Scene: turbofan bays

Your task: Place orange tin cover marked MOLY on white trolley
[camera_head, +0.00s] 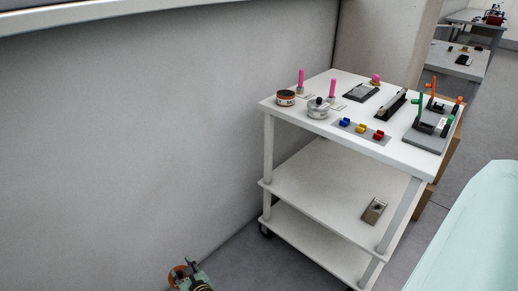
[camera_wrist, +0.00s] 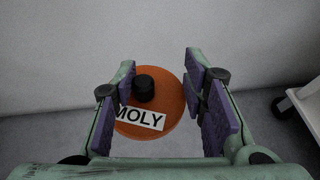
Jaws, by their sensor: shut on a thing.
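The orange tin cover (camera_wrist: 172,105) is a round disc with a black knob and a white label reading MOLY. My gripper (camera_wrist: 160,82) is shut on it, with the purple finger pads on either side; the left finger hides part of its edge. In the head view the cover (camera_head: 177,274) shows small at the bottom edge with my gripper (camera_head: 187,272), low beside the wall and left of the trolley. The white trolley (camera_head: 365,143) stands to the right, its top well above and apart from the cover. A trolley corner also shows in the wrist view (camera_wrist: 303,100).
On the trolley top are a dark-labelled tin (camera_head: 285,98), a silver lidded tin (camera_head: 318,108), pink pegs (camera_head: 332,88), a tray of coloured blocks (camera_head: 361,131) and a grey stand (camera_head: 430,128). A metal block (camera_head: 374,210) lies on the shelf below. The front-left top has little bare room.

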